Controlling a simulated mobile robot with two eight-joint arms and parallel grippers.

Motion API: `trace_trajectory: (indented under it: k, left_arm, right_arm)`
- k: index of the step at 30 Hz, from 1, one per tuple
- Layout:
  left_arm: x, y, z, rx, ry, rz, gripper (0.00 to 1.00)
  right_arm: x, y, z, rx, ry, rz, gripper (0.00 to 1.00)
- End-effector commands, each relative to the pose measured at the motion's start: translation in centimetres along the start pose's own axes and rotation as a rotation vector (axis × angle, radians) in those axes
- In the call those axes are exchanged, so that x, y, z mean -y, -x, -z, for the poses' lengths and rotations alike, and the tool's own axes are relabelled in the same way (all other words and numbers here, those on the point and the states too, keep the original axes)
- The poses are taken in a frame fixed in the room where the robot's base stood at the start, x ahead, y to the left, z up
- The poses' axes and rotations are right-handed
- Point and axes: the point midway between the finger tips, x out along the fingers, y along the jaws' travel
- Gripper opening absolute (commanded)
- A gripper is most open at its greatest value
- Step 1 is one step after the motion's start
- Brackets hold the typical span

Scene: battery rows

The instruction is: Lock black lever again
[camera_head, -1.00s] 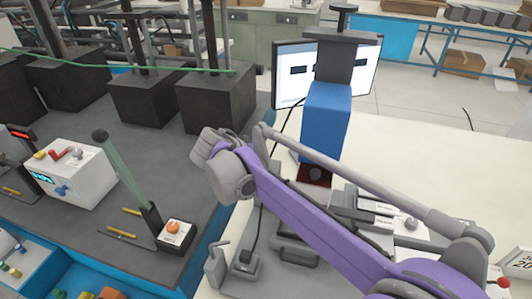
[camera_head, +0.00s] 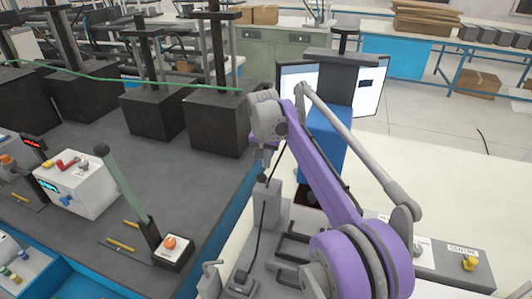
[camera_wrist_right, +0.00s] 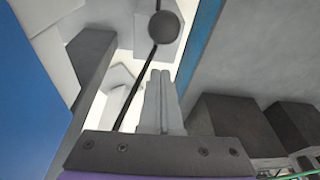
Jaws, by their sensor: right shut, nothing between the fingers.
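My right gripper (camera_head: 261,163) points down over the right bench in the head view. In the right wrist view its two grey fingers (camera_wrist_right: 160,74) are together, with nothing between them. A black ball knob (camera_head: 262,179) shows just below the fingertips in the head view, by a grey upright block, with a thin black line running down from there. In the wrist view the round dark knob (camera_wrist_right: 164,27) lies ahead of the fingertips, apart from them in the picture; I cannot tell the depth gap. My left gripper is not in view.
A green lever with a dark knob (camera_head: 101,149) stands on the dark bench at left, by a box with an orange button (camera_head: 169,242). A white control box (camera_head: 77,190) is farther left. A blue column (camera_head: 327,140) and monitor (camera_head: 371,88) stand behind my arm.

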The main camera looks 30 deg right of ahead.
Motion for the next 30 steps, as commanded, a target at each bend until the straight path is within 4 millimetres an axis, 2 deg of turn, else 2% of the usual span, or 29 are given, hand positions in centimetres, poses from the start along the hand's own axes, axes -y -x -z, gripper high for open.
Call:
trace_trajectory:
  k: [3, 6, 12, 26, 30]
  left_arm:
    - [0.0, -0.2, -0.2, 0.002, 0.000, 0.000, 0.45]
    - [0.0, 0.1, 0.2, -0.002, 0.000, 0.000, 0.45]
    - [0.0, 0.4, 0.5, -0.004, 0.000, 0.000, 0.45]
    - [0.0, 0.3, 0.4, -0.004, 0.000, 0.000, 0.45]
    - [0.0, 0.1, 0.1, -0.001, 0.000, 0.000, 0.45]
  right_arm:
    - [0.0, -2.5, 0.0, 0.000, 0.000, 0.000, 0.00]
    - [0.1, -1.0, -1.4, -0.001, 0.001, 0.001, 0.00]
    - [0.1, 0.1, -2.9, -0.001, 0.000, 0.001, 0.00]
    - [0.0, 0.3, -3.2, -0.005, 0.000, -0.001, 0.00]
    - [0.1, 0.3, -4.1, -0.045, 0.004, -0.005, 0.00]
